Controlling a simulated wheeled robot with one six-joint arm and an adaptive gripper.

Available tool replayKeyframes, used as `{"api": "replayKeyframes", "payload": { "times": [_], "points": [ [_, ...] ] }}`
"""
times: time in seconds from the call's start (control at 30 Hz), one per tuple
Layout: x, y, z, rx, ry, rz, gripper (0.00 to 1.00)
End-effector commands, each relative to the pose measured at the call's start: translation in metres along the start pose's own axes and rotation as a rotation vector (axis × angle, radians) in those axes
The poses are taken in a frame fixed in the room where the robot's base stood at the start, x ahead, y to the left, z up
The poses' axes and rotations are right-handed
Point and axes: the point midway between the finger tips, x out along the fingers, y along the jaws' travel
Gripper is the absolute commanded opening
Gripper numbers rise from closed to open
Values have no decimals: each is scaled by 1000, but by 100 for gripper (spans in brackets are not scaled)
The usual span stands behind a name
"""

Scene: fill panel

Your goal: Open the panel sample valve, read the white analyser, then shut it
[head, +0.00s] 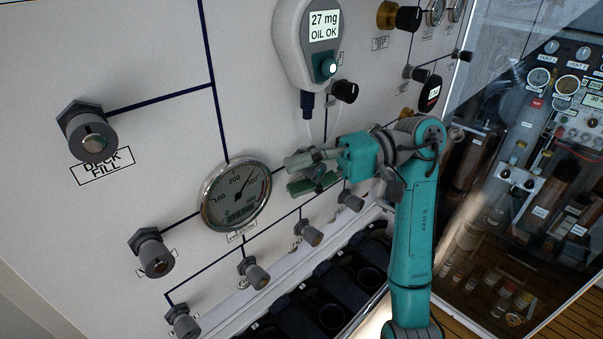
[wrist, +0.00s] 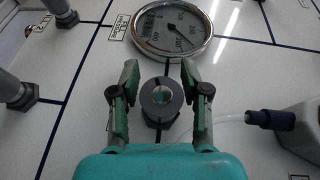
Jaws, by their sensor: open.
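The white analyser (head: 301,50) hangs on the panel at the upper middle of the head view. Its screen reads "27 mg OIL OK". In the wrist view, only its edge (wrist: 301,128) and dark nozzle show at right. My gripper (head: 296,174) is at the panel below the analyser, right of the round gauge. In the wrist view my gripper (wrist: 160,80) is open, its fingers either side of a round grey valve knob (wrist: 162,98), with small gaps. A clear tube runs from the nozzle towards this knob. My fingers mostly hide the knob in the head view; its label is not visible.
The large gauge (head: 236,195) is just left of my gripper. The DECK FILL knob (head: 88,130) is at far left, and several knobs line the panel's lower edge. A black knob (head: 345,91) is beside the analyser. Dark bins (head: 330,318) stand below the panel.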

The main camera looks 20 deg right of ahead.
Motion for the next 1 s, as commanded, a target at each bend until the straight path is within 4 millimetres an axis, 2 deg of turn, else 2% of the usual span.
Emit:
{"api": "replayKeyframes", "payload": {
  "times": [0.27, 0.47, 1.0],
  "points": [
    [1, 0, 0, 0, 0, 0, 46],
    [1, 0, 0, 0, 0, 0, 0],
    [0, 0, 0, 21, 4, -46, 0]
  ]
}}
